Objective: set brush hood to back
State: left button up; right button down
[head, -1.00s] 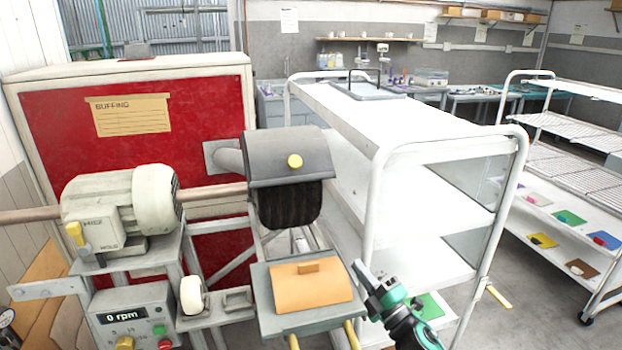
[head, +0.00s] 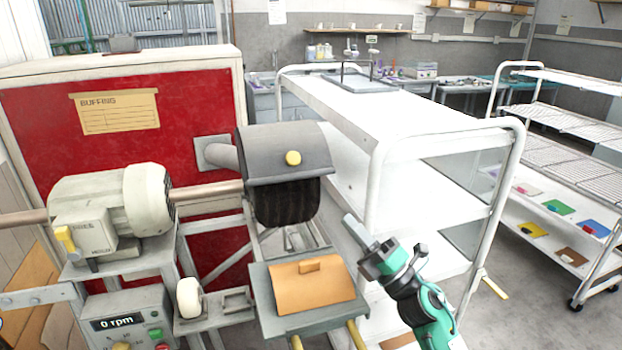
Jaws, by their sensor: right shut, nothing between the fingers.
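My left gripper is not in view.
A tan block with a small handle (head: 312,285) lies on a grey tray below the brush. The motor (head: 110,215) and an rpm control box (head: 128,325) stand at left. A white cart (head: 440,140) stands close at right.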

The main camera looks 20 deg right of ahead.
aim_at(298, 163)
jog(key=p+x, duration=0.6)
jog(key=x, duration=0.6)
jog(key=shift+w+r, duration=0.25)
jog(key=shift+r, duration=0.05)
jog(key=shift+w+a+r, duration=0.2)
jog(key=shift+w+a, duration=0.15)
jog(key=shift+w, duration=0.2)
jog(key=shift+p, duration=0.35)
